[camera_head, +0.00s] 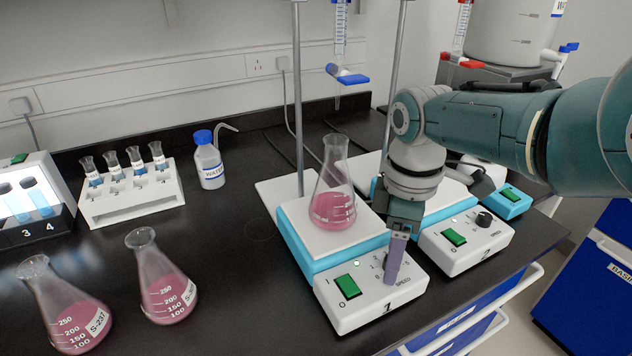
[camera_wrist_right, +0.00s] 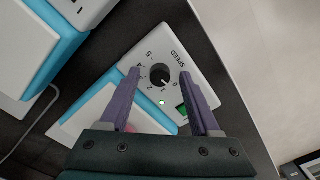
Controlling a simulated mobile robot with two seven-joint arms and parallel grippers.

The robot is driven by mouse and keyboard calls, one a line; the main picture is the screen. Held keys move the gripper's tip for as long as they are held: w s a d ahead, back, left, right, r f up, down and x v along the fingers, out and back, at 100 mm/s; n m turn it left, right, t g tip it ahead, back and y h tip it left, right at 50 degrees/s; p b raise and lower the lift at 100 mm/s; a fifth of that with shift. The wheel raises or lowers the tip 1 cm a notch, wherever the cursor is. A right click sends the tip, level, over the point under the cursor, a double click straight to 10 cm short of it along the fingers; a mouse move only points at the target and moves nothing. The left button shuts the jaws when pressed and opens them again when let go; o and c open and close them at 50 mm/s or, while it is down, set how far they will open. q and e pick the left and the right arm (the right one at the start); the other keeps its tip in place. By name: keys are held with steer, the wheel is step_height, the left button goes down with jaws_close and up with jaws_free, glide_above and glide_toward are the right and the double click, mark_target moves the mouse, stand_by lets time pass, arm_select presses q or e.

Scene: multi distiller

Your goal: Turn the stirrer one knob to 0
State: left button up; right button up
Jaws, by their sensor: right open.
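Stirrer one (camera_head: 375,312) is the white and blue unit marked 1 at the bench's front. Its green switch (camera_head: 348,286) is at the left of the panel. My right gripper (camera_head: 394,262) points down over the panel's right side and hides most of the speed knob. In the right wrist view the black knob (camera_wrist_right: 159,75) lies between the two open purple fingers of my right gripper (camera_wrist_right: 160,74), with gaps on both sides. Its pale pointer appears to face the low end of the scale, near 0 and 1. My left gripper is not in view.
A flask of pink liquid (camera_head: 333,205) stands on stirrer one, close to my right arm. Stirrer two (camera_head: 466,240) is just to the right. Two more flasks (camera_head: 163,285) (camera_head: 65,310), a tube rack (camera_head: 130,205) and a water bottle (camera_head: 208,162) stand to the left.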

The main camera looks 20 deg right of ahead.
steer(key=shift+r, duration=0.15)
step_height(320, 180, up, 10)
steer(key=p, duration=0.6)
steer(key=shift+f, duration=0.2)
